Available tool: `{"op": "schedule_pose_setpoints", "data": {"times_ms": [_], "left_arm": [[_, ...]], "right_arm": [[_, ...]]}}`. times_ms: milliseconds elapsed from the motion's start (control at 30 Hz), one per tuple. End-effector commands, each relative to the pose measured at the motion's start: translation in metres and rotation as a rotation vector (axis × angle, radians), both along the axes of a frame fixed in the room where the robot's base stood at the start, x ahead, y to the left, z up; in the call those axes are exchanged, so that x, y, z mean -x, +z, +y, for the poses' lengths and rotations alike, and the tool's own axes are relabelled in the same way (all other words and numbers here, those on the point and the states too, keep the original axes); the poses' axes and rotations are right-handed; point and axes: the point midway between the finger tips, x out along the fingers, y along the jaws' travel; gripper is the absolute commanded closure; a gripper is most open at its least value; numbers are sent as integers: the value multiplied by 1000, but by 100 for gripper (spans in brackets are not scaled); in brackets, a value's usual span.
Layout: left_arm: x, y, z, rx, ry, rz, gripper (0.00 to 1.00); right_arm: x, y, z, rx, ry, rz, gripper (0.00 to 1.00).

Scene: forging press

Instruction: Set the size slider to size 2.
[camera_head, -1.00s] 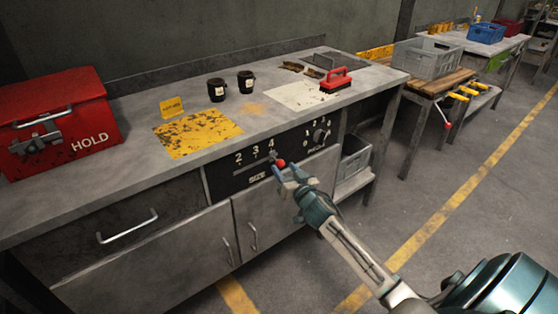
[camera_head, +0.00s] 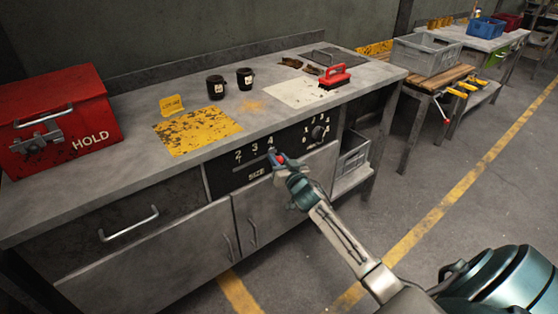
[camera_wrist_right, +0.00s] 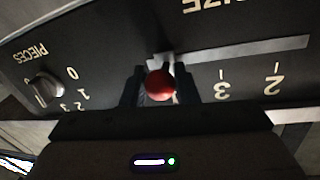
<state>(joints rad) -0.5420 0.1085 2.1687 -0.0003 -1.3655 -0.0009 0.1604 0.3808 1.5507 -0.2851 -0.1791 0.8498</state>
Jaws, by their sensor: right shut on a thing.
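The size slider's red knob (camera_head: 281,159) sits at the right end of its slot on the black panel (camera_head: 222,178), under the 4 mark. The scale reads 2, 3, 4 from left to right in the head view. My right gripper (camera_head: 281,163) is shut on the red knob. In the right wrist view the knob (camera_wrist_right: 160,85) lies between the two dark fingers, and the panel appears upside down, with the empty slot (camera_wrist_right: 250,48) running right past 3 and 2. My left gripper is not in view.
A pieces dial (camera_head: 318,132) is on the same panel, right of the slider. The worktop above holds a red HOLD box (camera_head: 60,125), a yellow mat (camera_head: 197,131), two dark cups and a red-handled brush (camera_head: 335,76). Cabinet handles (camera_head: 252,233) stick out below the panel.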

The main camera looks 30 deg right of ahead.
Motion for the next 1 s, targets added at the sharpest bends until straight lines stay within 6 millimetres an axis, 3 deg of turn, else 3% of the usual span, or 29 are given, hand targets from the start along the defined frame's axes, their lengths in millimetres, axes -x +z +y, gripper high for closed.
{"op": "schedule_pose_setpoints", "data": {"times_ms": [167, 600, 767, 1000], "left_arm": [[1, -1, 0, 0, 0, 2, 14], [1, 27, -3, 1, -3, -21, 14], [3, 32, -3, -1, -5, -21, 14], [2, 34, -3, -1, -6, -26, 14]], "right_arm": [[1, -1, 9, -3, 1, -1, 100], [9, -2, 110, -6, 0, 1, 100], [10, -1, 123, -2, -1, 2, 100], [10, -2, 125, -2, 0, 2, 100]]}}
